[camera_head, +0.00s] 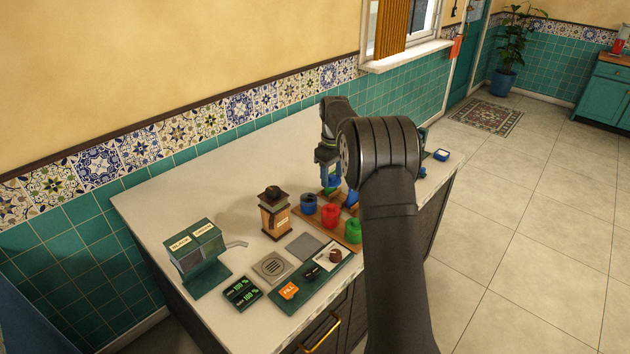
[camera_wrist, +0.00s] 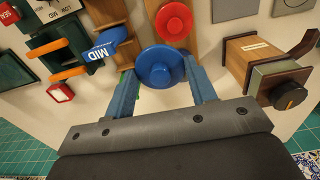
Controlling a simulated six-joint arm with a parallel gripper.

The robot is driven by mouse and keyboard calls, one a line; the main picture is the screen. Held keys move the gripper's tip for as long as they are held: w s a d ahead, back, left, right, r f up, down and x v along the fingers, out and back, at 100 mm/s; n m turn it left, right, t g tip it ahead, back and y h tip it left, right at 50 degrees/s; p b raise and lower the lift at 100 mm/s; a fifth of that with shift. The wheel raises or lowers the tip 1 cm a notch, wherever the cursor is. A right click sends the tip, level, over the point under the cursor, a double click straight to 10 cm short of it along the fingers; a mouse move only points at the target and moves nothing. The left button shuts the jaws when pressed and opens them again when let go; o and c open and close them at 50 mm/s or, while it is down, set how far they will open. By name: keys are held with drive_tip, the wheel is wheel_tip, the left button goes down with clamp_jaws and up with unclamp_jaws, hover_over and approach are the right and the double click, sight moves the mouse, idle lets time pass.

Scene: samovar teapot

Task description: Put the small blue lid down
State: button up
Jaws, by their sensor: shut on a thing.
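My gripper (camera_wrist: 163,82) has its two blue fingers on either side of the small blue lid (camera_wrist: 160,67), shut on it. The lid is a round blue disc with a raised knob in the middle, seen from above. In the head view my gripper (camera_head: 329,180) is over the far side of the counter, partly hidden by my own arm.
A wooden box-shaped canister (camera_head: 275,211) stands left, also in the wrist view (camera_wrist: 262,65). A blue "MID" tag (camera_wrist: 103,43) lies opposite. The counter's back left (camera_head: 190,190) is clear.

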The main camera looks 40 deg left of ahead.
drive_tip(key=s+d+f, duration=0.3)
drive_tip(key=s+d, duration=0.8)
drive_tip(key=d, duration=0.2)
hover_over(305, 246)
wheel_tip(305, 246, down, 6)
drive_tip(key=shift+s+f, duration=0.1)
drive_tip(key=shift+f, duration=2.05)
drive_tip(key=shift+f, duration=0.1)
drive_tip(key=o, duration=0.9)
drive_tip(key=shift+o, duration=0.2)
wheel_tip(305, 246, up, 12)
